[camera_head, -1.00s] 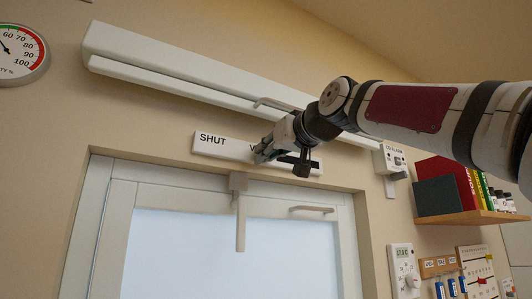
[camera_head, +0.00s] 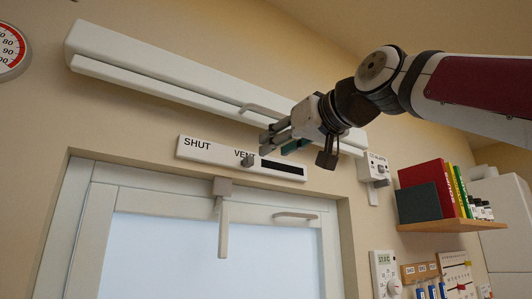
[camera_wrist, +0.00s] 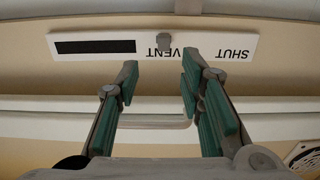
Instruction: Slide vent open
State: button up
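The vent is a white plate (camera_head: 207,153) on the wall above the window frame, marked SHUT at its left end and VENT near its middle. It also shows upside down in the wrist view (camera_wrist: 90,38). A small grey knob (camera_head: 247,161) stands out by the word VENT, and in the wrist view the knob (camera_wrist: 164,42) partly covers that word. A dark slot (camera_head: 285,169) lies right of the knob in the head view. My gripper (camera_head: 266,145) is open and empty, its fingers apart from the plate. In the wrist view the knob lies ahead, between the two fingertips (camera_wrist: 160,72).
A long white rail housing (camera_head: 190,85) with a small handle runs just above the plate. A window handle (camera_head: 223,220) hangs below it.

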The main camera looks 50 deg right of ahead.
jog(key=shift+v, duration=1.05)
jog(key=w+a+f+n+g+y, duration=0.15)
jog(key=a+f, duration=0.25)
jog(key=f, duration=0.4)
jog(key=w+a+f+g+y, duration=0.1)
jog(key=w+a+f+g, duration=0.2)
jog(key=f, duration=0.6)
jog(key=w+a+f+n+g+y, duration=0.1)
jog(key=w+a+f+y, duration=0.15)
jog(key=a+f, duration=0.4)
jog(key=s+a+f+g, duration=0.2)
jog(key=s+f, duration=0.1)
jog(key=f, duration=0.7)
jog(key=s+a+f+g, duration=0.2)
jog(key=s+f+g, duration=0.1)
jog(key=f, duration=0.7)
jog(key=s+a+f+g, duration=0.2)
jog(key=s+a+f, duration=0.1)
jog(key=f, duration=0.7)
jog(key=shift+s+f+n+g, duration=0.35)
jog(key=shift+f, duration=0.05)
